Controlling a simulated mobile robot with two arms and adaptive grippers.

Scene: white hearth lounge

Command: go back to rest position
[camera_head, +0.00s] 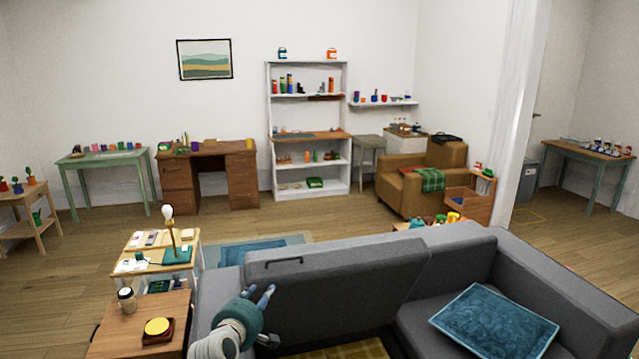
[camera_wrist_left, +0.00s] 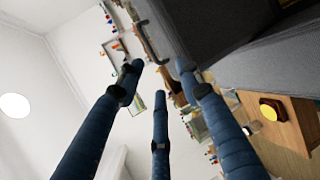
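My left gripper (camera_head: 266,292) comes in low in the head view, in front of a grey sofa panel (camera_head: 345,285) that stands tilted up. A dark bar handle (camera_head: 285,262) sits near the panel's upper left edge. In the left wrist view the three blue fingers of the left gripper (camera_wrist_left: 158,82) are spread apart, with nothing between them. The handle (camera_wrist_left: 150,42) shows there beyond the fingertips, apart from them as far as I can tell. My right gripper is in neither view.
A grey sofa (camera_head: 540,285) with a blue cushion (camera_head: 495,322) fills the right front. A wooden side table (camera_head: 120,335) with a yellow-topped item (camera_head: 157,327) and a jar (camera_head: 127,300) stands left of the gripper. Open floor (camera_head: 95,250) lies farther left.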

